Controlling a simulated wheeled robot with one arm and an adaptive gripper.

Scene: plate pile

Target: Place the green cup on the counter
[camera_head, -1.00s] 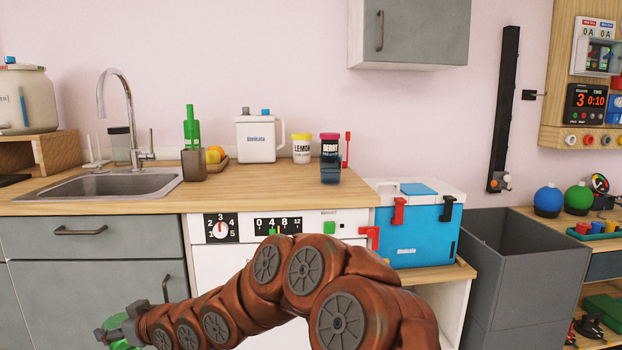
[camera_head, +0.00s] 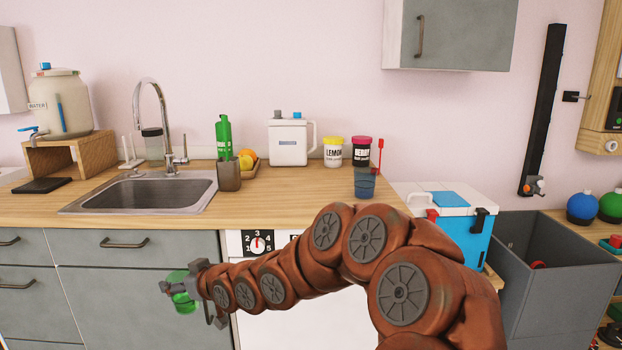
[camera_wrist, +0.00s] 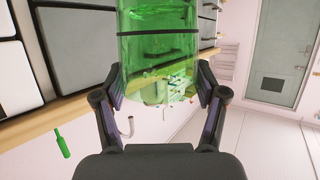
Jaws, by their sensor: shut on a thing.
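My gripper (camera_head: 190,294) is shut on the green cup (camera_head: 183,300), a see-through green tumbler, low in front of the grey cabinet doors and below the counter's front edge. The wrist view shows the green cup (camera_wrist: 160,50) large between the two dark fingers of my gripper (camera_wrist: 160,90). The wooden counter (camera_head: 290,205) runs behind and above it, with a bare stretch in front of the jars. How the cup is tilted cannot be told for sure.
A sink (camera_head: 140,193) with a tap lies at the left of the counter. A cup with a green bottle (camera_head: 224,150), oranges (camera_head: 246,160), a white jug (camera_head: 290,142), two jars (camera_head: 333,151) and a blue cup (camera_head: 365,185) stand on it. A cooler (camera_head: 450,215) is at right.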

